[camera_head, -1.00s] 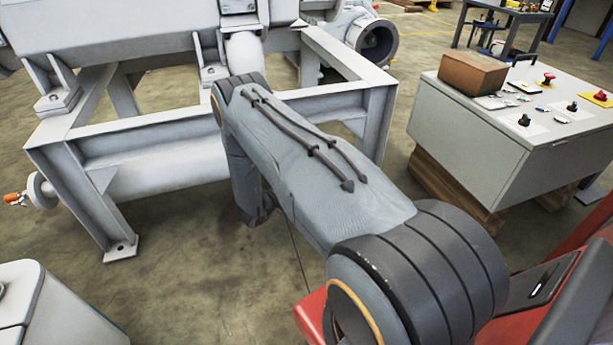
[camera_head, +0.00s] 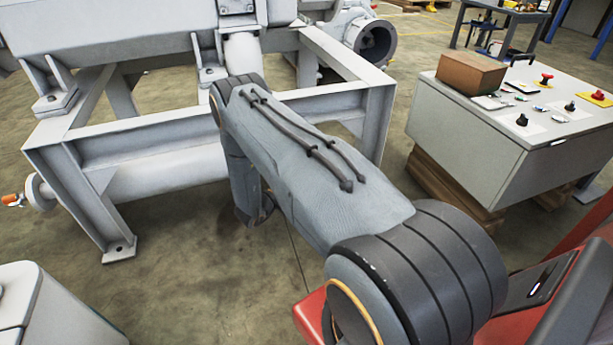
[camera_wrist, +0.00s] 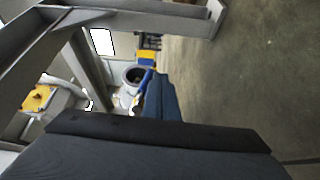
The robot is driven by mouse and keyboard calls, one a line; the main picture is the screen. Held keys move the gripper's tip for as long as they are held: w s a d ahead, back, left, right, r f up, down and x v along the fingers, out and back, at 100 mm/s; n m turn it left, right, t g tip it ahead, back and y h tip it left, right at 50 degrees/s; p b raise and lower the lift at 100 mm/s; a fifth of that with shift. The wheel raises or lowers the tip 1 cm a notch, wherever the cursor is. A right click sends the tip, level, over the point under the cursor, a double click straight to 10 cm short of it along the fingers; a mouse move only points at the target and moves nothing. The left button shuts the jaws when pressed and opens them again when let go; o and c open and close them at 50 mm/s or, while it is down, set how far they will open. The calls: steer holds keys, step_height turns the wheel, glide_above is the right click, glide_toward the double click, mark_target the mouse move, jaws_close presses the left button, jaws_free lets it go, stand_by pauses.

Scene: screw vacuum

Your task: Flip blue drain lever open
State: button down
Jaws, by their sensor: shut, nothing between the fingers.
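In the wrist view, a small bright blue piece (camera_wrist: 141,101), which looks like the drain lever, shows beside a pale round pipe end (camera_wrist: 133,75) with a dark opening. Its exact position is too small to tell. My gripper (camera_wrist: 156,82) reaches up from the bottom of that view as dark blue-grey parts, its fingers together with nothing visible between them. Its tip appears just right of the blue piece; I cannot tell whether they touch. In the head view my arm hides the gripper, and no blue lever shows.
A grey steel frame (camera_head: 100,215) stands ahead, with an orange-tipped handle (camera_head: 14,200) on a pipe end at left. A control cabinet (camera_head: 470,125) with a brown box (camera_head: 472,73) stands at right. Bare floor (camera_head: 215,275) lies between.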

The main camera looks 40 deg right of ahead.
steer(key=shift+f, duration=0.1)
stand_by(0.5)
steer(key=s+a+f, duration=0.1)
steer(key=a, duration=0.2)
steer(key=a+f, duration=0.2)
steer(key=a, duration=0.2)
steer(key=s+a+f, duration=0.1)
steer(key=a+f, duration=0.1)
steer(key=a, duration=0.1)
steer(key=shift+s+a+f+p, duration=0.25)
steer(key=shift+s+a+p, duration=0.05)
steer(key=shift+a+p, duration=0.1)
